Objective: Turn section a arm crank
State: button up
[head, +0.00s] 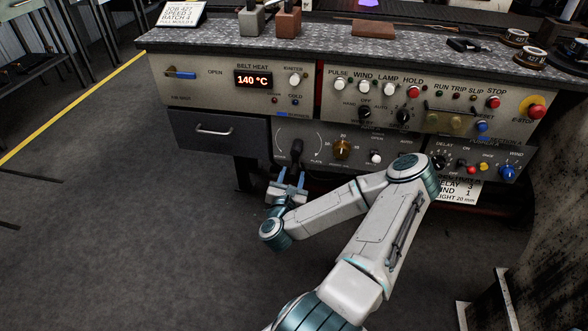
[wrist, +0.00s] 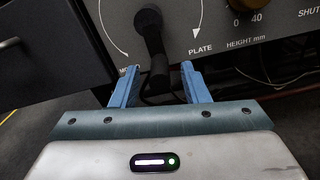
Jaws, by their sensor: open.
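The arm crank is a black lever with a rounded knob (head: 297,147) on the lower grey panel, left of the brass height dial. In the wrist view the crank (wrist: 151,35) hangs down from its knob end, with white curved arrows beside it and the word PLATE at right. My gripper (head: 288,180) is open, with blue fingers just below and in front of the crank. In the wrist view my gripper (wrist: 158,82) has one finger on each side of the crank's lower end. I cannot tell whether a finger touches it.
The brass height dial (head: 342,149) is right of the crank. A drawer with a metal handle (head: 214,131) is to the left. The belt heat display (head: 254,80) reads 140 °C above. Several knobs and buttons fill the panels at right. Open floor lies to the left.

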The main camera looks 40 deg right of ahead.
aim_at(295, 165)
jog(key=shift+x, duration=2.1)
grip_shut()
